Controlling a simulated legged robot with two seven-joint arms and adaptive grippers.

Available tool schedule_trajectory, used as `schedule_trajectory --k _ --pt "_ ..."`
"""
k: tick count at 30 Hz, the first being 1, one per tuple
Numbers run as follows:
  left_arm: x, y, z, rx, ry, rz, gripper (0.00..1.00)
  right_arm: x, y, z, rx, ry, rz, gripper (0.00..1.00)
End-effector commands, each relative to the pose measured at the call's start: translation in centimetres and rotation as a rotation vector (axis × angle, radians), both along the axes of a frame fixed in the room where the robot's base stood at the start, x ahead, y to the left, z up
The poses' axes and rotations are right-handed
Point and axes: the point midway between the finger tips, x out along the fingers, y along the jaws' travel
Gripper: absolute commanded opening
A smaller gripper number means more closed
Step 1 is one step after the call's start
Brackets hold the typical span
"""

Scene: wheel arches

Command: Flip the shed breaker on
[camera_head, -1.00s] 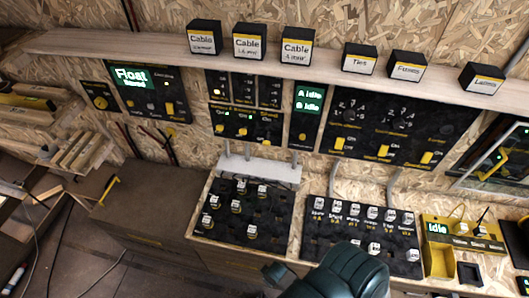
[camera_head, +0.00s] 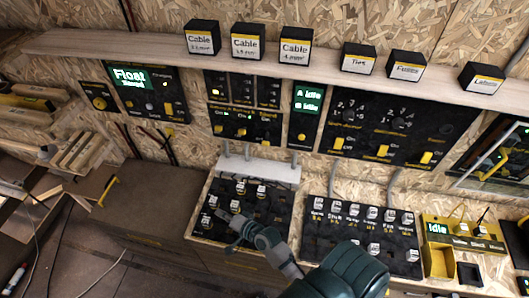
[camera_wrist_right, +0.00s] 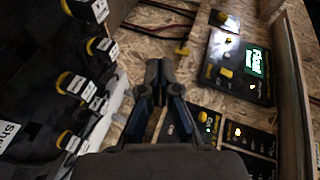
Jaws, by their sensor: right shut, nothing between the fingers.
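A black breaker panel (camera_head: 244,124) with yellow switches is on the back wall. Its small labels are hard to read; the right one seems to say Shed, above a yellow switch (camera_head: 267,133). A panel edge with a lit green dot and an "On" label (camera_wrist_right: 206,122) shows in the right wrist view. My right gripper (camera_head: 222,215) is shut and empty over the lower left board, below the breaker panel and apart from it. In the right wrist view its fingers (camera_wrist_right: 163,65) are together. My left gripper is not in view.
The lower left board (camera_head: 275,205) holds several white-tagged, yellow-ringed pieces; one tag in the right wrist view begins "She" (camera_wrist_right: 9,130). A white cable trunk (camera_head: 258,169) lies between board and breaker panel. A shelf (camera_head: 140,47) with boxes runs above.

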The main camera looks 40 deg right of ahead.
Motion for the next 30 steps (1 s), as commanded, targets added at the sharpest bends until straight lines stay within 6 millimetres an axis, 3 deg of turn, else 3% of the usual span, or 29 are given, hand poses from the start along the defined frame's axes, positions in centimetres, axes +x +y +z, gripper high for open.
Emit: schedule_trajectory --k 3,6,9,13,18,30 --pt "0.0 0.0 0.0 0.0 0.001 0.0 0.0 4.2 -3.6 3.0 0.422 -0.164 -0.236 0.0" --pt "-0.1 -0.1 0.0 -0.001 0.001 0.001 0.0 6.4 -8.8 4.8 0.857 -0.34 -0.468 0.0" --pt "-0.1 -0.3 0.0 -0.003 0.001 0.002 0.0 6.6 -14.0 4.6 1.23 -0.521 -0.67 0.0" --pt "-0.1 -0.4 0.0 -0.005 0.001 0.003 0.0 5.4 -18.3 2.9 1.553 -0.717 -0.854 0.0" --pt "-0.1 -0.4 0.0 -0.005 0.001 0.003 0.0 4.0 -20.5 1.3 1.726 -0.853 -0.962 0.0" --pt "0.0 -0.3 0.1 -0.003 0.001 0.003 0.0 3.9 -20.9 1.1 1.74 -0.868 -0.971 0.0"
